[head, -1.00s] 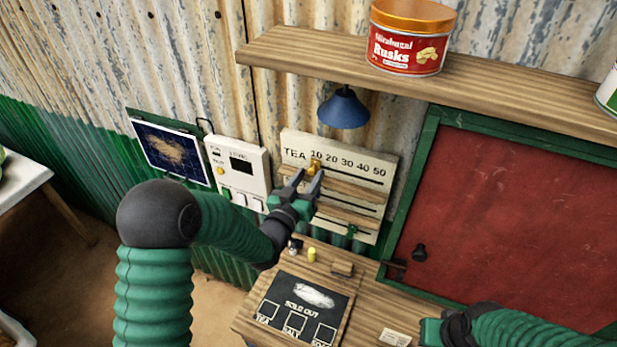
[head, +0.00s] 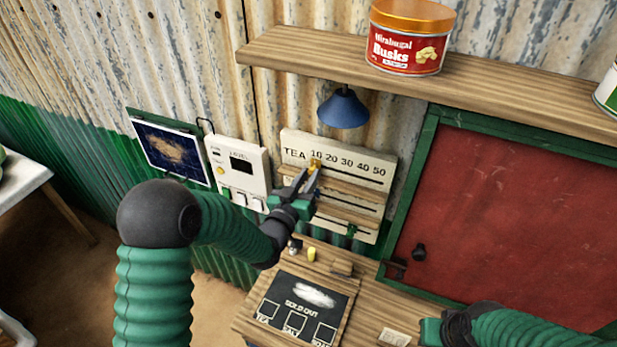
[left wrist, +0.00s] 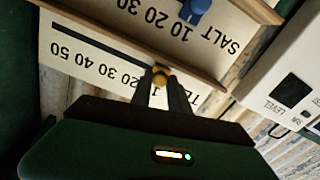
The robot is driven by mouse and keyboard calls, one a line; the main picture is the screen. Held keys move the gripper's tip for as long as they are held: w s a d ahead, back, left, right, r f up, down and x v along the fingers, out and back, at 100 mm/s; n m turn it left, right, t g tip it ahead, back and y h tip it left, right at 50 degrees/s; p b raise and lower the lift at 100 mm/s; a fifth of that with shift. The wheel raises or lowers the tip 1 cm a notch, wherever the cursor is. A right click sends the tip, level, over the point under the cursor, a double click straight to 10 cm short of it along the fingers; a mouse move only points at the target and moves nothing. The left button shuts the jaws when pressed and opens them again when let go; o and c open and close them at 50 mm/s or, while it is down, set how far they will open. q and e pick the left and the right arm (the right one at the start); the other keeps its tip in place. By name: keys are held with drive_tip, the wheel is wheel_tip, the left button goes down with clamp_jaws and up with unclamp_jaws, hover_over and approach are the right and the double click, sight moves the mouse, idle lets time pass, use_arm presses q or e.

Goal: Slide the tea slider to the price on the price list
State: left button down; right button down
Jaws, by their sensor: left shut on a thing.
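The tea slider (head: 315,163) is a small yellow knob on the top row of a pale price board (head: 368,160) marked TEA 10 20 30 40 50. It sits near the 10, at the left end of its slot. My left gripper (head: 311,172) is shut on the knob. The left wrist view shows the same knob (left wrist: 160,74) between the fingertips, with the 10 mostly hidden by the fingers. My right gripper (head: 432,330) is low at the right; its fingers cannot be made out. I cannot make out a price list for tea.
A blue lamp (head: 343,110) hangs just above the board. A wooden shelf (head: 500,98) with a red Rusks tin (head: 408,45) is higher up. A SOLD OUT blackboard (head: 285,312) lies on the counter below. A blue salt knob (left wrist: 195,12) is on the neighbouring row.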

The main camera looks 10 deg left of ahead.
idle(0.6)
use_arm(q)
drive_tip(key=d+b, duration=0.1)
drive_tip(key=d, duration=0.1)
drive_tip(key=s+d+b, duration=0.1)
drive_tip(key=d, duration=0.2)
drive_tip(key=d+b, duration=0.1)
drive_tip(key=d, duration=0.2)
drive_tip(key=shift+s+f, duration=0.15)
drive_tip(key=shift+s, duration=0.1)
drive_tip(key=shift+s+d, duration=0.1)
drive_tip(key=shift+d, duration=0.3)
drive_tip(key=shift+a, duration=0.1)
drive_tip(key=c, duration=1.5)
unclamp_jaws()
drive_tip(key=shift+a, duration=0.1)
drive_tip(key=shift+o, duration=1.2)
drive_tip(key=shift+a, duration=0.2)
